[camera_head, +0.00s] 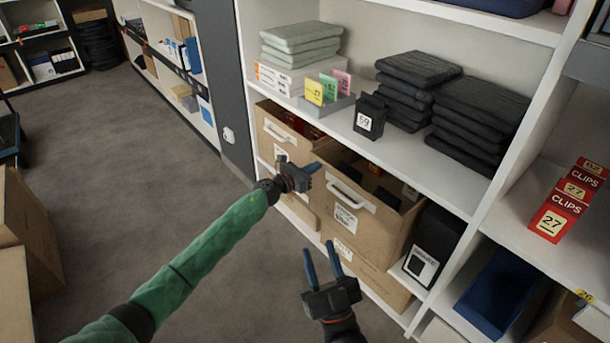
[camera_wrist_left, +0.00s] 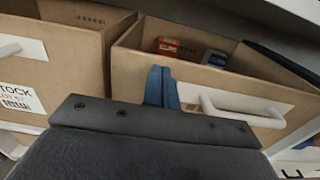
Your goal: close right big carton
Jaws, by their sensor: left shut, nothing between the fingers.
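The right big carton (camera_head: 370,226) is a brown open-topped box with a white handle and a label on its front. It sits in the shelf bay, its front standing out past the shelf above, and small red and blue items show inside. In the left wrist view its front panel (camera_wrist_left: 140,72) fills the right side. My left gripper (camera_head: 314,168) is shut and empty, its blue fingertips at the carton's front rim, left of the handle; I cannot tell whether they touch. It also shows in the left wrist view (camera_wrist_left: 162,78). My right gripper (camera_head: 319,246) is open and empty, lower, in front of the shelf.
Another brown carton (camera_head: 275,124) stands just left, also open-topped. A black box (camera_head: 436,238) stands to the right. Below is a further brown carton (camera_head: 372,281). The white shelf above (camera_head: 420,165) holds folded dark cloths and small boxes. The grey floor (camera_head: 130,140) to the left is clear.

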